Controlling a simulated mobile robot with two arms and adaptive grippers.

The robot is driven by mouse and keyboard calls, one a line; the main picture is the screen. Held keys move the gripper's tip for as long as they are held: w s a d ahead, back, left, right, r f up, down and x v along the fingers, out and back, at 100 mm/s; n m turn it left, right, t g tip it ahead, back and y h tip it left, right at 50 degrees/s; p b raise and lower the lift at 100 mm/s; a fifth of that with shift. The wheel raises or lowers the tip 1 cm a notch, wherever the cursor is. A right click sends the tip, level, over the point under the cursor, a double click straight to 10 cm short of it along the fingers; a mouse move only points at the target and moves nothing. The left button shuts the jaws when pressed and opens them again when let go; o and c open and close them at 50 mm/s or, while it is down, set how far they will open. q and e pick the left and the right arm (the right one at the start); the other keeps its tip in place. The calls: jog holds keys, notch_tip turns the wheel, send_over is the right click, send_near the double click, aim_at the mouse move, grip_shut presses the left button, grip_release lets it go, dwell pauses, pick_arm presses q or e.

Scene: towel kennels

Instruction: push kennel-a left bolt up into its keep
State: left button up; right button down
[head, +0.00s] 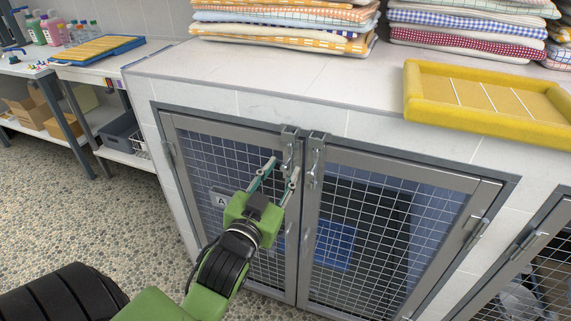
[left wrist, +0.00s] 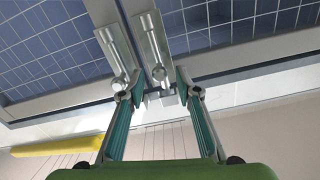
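Kennel-a is the cabinet with two mesh doors and a plate marked A (head: 219,199). Its left bolt (head: 289,150) is a silver upright fitting at the upper inner corner of the left door (head: 192,148). The right bolt (head: 315,165) is close beside it. In the left wrist view the scene is upside down; the left bolt (left wrist: 153,45) is right of the other bolt (left wrist: 117,48). My left gripper (head: 285,168) is open, its tips just below and in front of the left bolt. Whether they touch it I cannot tell. My right gripper is not in view.
The counter (head: 270,68) above holds stacks of folded towels (head: 285,22) and a yellow padded tray (head: 490,98). Another mesh door (head: 540,275) is at lower right. A shelving bench (head: 75,68) stands at far left, with open pebbled floor (head: 85,195) before it.

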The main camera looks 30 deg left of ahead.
aim_at(283, 169)
pick_arm(q)
jog(key=shift+v, duration=1.9)
